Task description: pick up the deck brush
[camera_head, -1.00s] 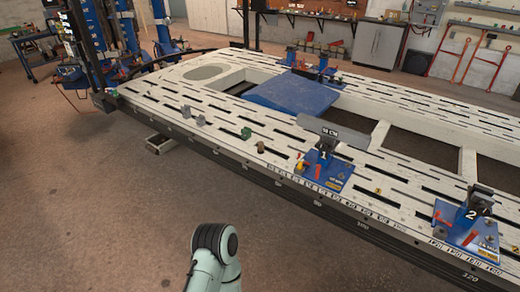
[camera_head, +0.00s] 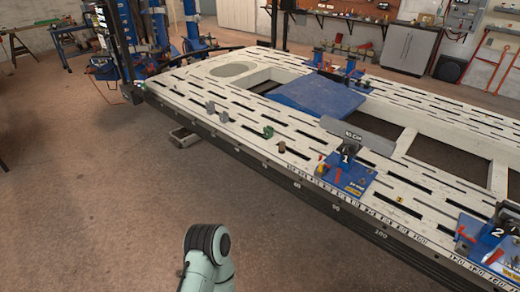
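I cannot make out a deck brush anywhere in this view. One of my arms shows at the bottom middle as a pale green link with a dark joint, over the bare floor. Neither of my grippers is in view, so I cannot see whether they hold anything.
A long white slotted frame bench (camera_head: 220,118) fills the middle and right. Blue clamp stands (camera_head: 347,177) and a blue ramp plate (camera_head: 315,95) sit on it. Blue towers (camera_head: 158,28) stand behind its left end. A grey cabinet (camera_head: 408,50) is at the back. The brown floor (camera_head: 90,220) at left is clear.

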